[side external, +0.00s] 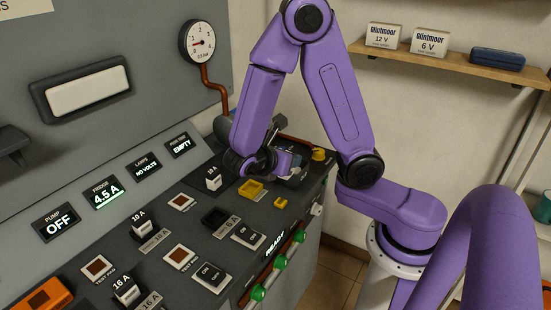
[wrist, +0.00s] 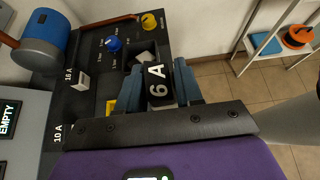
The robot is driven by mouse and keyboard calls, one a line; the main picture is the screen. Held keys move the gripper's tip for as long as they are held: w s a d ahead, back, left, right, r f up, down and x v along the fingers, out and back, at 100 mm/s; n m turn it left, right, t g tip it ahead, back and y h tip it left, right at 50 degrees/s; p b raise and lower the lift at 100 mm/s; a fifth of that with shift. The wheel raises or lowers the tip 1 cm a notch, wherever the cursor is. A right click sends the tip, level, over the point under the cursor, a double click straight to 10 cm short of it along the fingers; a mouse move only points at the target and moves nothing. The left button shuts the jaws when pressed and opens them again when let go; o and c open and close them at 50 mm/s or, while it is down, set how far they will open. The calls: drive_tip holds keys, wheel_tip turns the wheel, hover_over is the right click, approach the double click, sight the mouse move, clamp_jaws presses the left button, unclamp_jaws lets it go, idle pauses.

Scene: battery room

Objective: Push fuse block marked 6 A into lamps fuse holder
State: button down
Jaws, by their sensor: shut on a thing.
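The fuse block (wrist: 157,88) marked 6 A is dark with white lettering. It sits between the two fingers of my gripper (wrist: 160,76) in the wrist view. In the side external view my gripper (side external: 284,160) is over the far right end of the console, and the held block cannot be made out there. An empty dark socket (side external: 214,217) beside a 6 A label looks like the lamps fuse holder, in line with the lamps display (side external: 147,164), which reads NO VOLTS. My gripper is beyond this socket, to its upper right.
Fuse blocks marked 10 A (side external: 140,222) and 16 A (side external: 124,288) stand in nearby holders. Switches (side external: 248,235) and green knobs (side external: 281,262) line the front.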

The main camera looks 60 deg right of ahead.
drive_tip(key=shift+s, duration=0.4)
drive_tip(key=s+a+f+m+g+y, duration=0.35)
drive_tip(key=s+m+g, duration=0.25)
drive_tip(key=m+g, duration=0.3)
drive_tip(key=w+a+f+m+g+y, duration=0.2)
drive_tip(key=a+m+g+y, duration=0.1)
drive_tip(key=a+m+y, duration=0.65)
drive_tip(key=w+m+t+y, duration=1.1)
drive_tip(key=w+m+t, duration=0.1)
drive_tip(key=w+m, duration=0.65)
drive_tip(key=shift+n, duration=0.3)
drive_tip(key=shift+w+f, duration=0.15)
drive_tip(key=shift+f, duration=1.35)
drive_tip(key=shift+w+f, duration=0.1)
drive_tip(key=shift+f, duration=1.4)
drive_tip(key=shift+d+f, duration=0.1)
drive_tip(key=shift+f, duration=0.3)
